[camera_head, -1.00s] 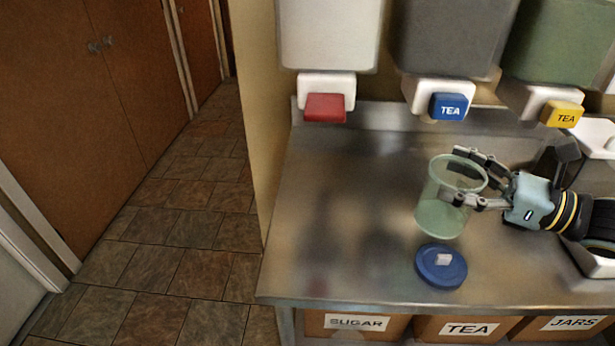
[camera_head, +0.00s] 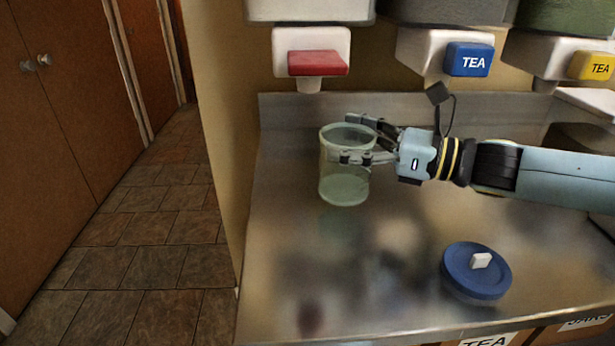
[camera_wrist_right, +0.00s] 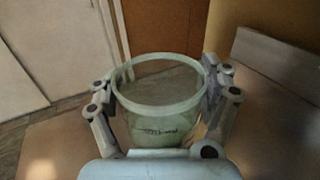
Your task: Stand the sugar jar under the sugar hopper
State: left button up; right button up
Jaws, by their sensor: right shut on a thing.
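The clear greenish open jar (camera_head: 344,185) is upright near the back left of the steel counter, below and a little right of the hopper with the red lever (camera_head: 318,63). I cannot tell whether its base touches the counter. My right gripper (camera_head: 362,140) is shut on the jar near its rim, reaching in from the right. In the right wrist view the jar (camera_wrist_right: 158,105) sits between both fingers of my right gripper (camera_wrist_right: 160,85), with blurred dark writing on its side. The red-lever hopper's body is cut off at the top. My left gripper is out of view.
A blue lid with a white knob (camera_head: 476,270) lies on the counter (camera_head: 400,290) at front right. Hoppers with a blue TEA lever (camera_head: 468,59) and a yellow TEA lever (camera_head: 592,66) hang to the right. The counter's front left is clear.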

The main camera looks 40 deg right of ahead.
aim_at(323, 135)
jog(key=b+x, duration=0.1)
jog(key=x, duration=0.3)
jog(key=shift+w+a+r+p, duration=0.2)
jog(key=shift+w+p, duration=0.1)
jog(key=shift+w, duration=0.15)
jog(key=shift+w+a+r+p, duration=0.1)
jog(key=shift+w+a+p, duration=0.1)
jog(key=shift+w+p, duration=0.15)
jog(key=shift+w+a+f, duration=0.2)
jog(key=shift+w+a, duration=0.1)
jog(key=shift+w, duration=0.1)
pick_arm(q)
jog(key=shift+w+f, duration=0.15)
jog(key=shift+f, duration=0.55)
pick_arm(e)
notch_tip(323, 135, down, 4)
jog(key=shift+r, duration=0.2)
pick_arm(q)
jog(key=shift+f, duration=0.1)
pick_arm(e)
jog(key=shift+f+b, duration=0.25)
jog(key=shift+b, duration=0.15)
jog(key=o, duration=1.6)
jog(key=shift+r, duration=0.1)
